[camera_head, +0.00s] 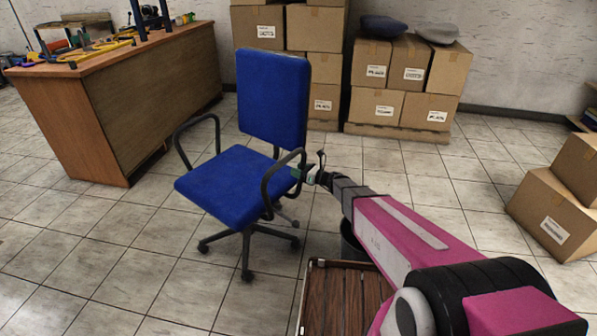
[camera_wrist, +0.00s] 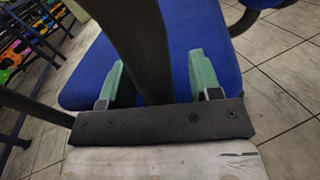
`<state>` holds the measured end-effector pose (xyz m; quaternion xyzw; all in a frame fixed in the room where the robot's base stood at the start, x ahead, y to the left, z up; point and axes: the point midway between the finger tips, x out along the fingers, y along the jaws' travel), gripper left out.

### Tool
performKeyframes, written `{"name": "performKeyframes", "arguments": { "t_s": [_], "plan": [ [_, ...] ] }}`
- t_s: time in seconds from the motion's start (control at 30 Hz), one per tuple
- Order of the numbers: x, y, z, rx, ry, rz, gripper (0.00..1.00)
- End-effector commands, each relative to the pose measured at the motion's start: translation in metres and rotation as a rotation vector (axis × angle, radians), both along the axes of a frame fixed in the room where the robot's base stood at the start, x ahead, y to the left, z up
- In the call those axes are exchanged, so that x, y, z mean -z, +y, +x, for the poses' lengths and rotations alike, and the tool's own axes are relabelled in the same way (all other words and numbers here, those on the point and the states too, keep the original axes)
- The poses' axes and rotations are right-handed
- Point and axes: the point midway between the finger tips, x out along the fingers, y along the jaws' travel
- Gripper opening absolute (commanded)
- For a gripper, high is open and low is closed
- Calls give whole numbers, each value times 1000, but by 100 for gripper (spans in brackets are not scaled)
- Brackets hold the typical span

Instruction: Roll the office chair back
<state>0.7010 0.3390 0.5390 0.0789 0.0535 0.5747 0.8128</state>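The blue office chair (camera_head: 272,100) stands upright on its wheeled base, between the wooden desk and my arm. Its seat (camera_head: 235,182) and two black armrests are in plain view. My gripper (camera_head: 300,172) is at the nearer right armrest (camera_head: 270,190). In the wrist view, my gripper's two green fingers (camera_wrist: 157,68) are apart. The black armrest (camera_wrist: 143,45) runs between them, with a visible gap on each side, and the blue seat (camera_wrist: 185,30) lies beyond. I cannot tell how deep the armrest sits between the fingers.
A wooden desk (camera_head: 130,105) with coloured tools stands left of the chair. Stacked cardboard boxes (camera_head: 400,75) line the back wall, and more boxes (camera_head: 555,205) stand at right. A wooden slatted surface (camera_head: 340,300) is below my arm. The tiled floor (camera_head: 90,245) at front left is clear.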

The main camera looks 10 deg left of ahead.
Motion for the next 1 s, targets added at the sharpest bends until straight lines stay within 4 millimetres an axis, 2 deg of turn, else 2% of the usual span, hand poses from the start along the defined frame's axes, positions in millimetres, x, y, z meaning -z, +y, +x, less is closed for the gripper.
{"name": "performKeyframes", "arguments": {
  "t_s": [0.23, 0.37, 0.47, 0.8, 1.0],
  "plan": [
    [1, 1, 0, -3, 1, -2, 57],
    [1, -6, -3, -3, 1, -2, 57],
    [1, -19, -8, -2, 1, -3, 57],
    [1, -79, -29, 0, 1, -3, 57],
    [1, -98, -35, 0, 1, -2, 57]
  ]
}}
